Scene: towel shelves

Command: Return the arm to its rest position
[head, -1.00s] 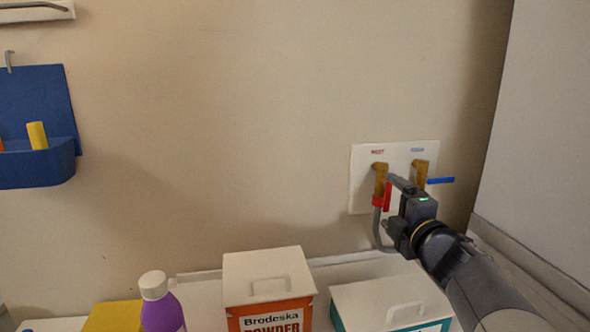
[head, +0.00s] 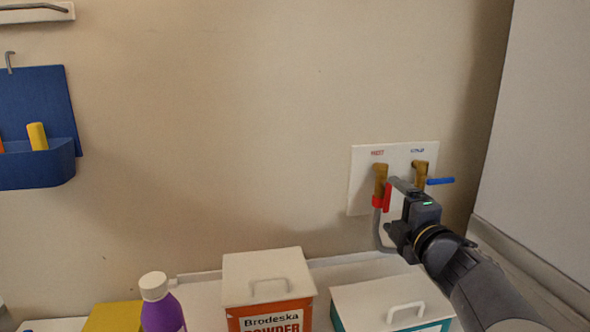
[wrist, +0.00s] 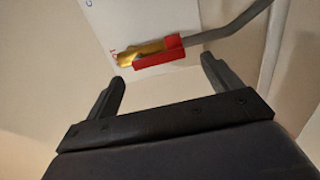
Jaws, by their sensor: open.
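My gripper (head: 402,205) is at the right of the head view, in front of the white valve plate (head: 362,160) on the wall. In the wrist view my gripper (wrist: 165,75) is open, with its two fingers spread and nothing between them. Beyond the fingertips are a brass valve (wrist: 128,58) with a red handle (wrist: 160,54) and a grey hose (wrist: 232,24). The head view shows the red handle (head: 387,197) pointing down beside the hose, close to my gripper. I cannot tell there whether they touch.
A second brass tap with a blue handle (head: 440,181) is right of the red one. Below stand an orange powder box (head: 268,274), a teal box with a white lid (head: 385,300) and a purple bottle (head: 160,305). A blue wall bin (head: 40,165) hangs left. A pale panel (head: 540,130) rises at right.

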